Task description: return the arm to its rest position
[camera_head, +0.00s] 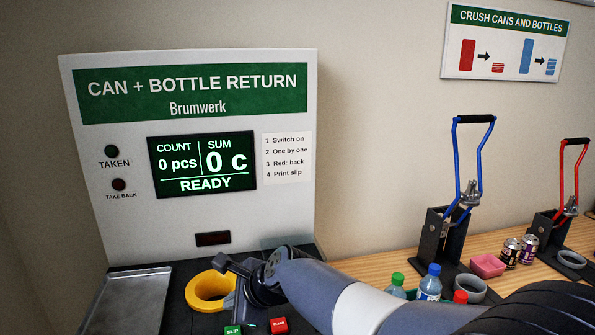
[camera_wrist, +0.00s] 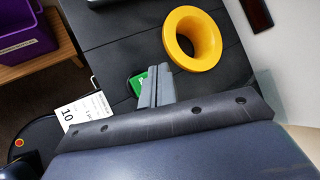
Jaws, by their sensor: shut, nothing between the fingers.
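My arm (camera_head: 365,304) reaches in from the lower right in the head view, in front of the return machine (camera_head: 190,225). My gripper (camera_wrist: 159,70) shows in the wrist view with its two grey fingers together and nothing between them. It is over the black counter, beside the green SLIP button (camera_wrist: 136,84) and partly covering it. The yellow ring (camera_wrist: 206,38) around the intake hole is just beyond the fingers; it also shows in the head view (camera_head: 195,292) left of my wrist.
The machine's screen (camera_head: 203,164) reads 0 pcs, 0 c, READY. A red button (camera_head: 279,325) sits near my arm. A purple crate (camera_wrist: 20,38) and white card (camera_wrist: 88,112) show in the wrist view.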

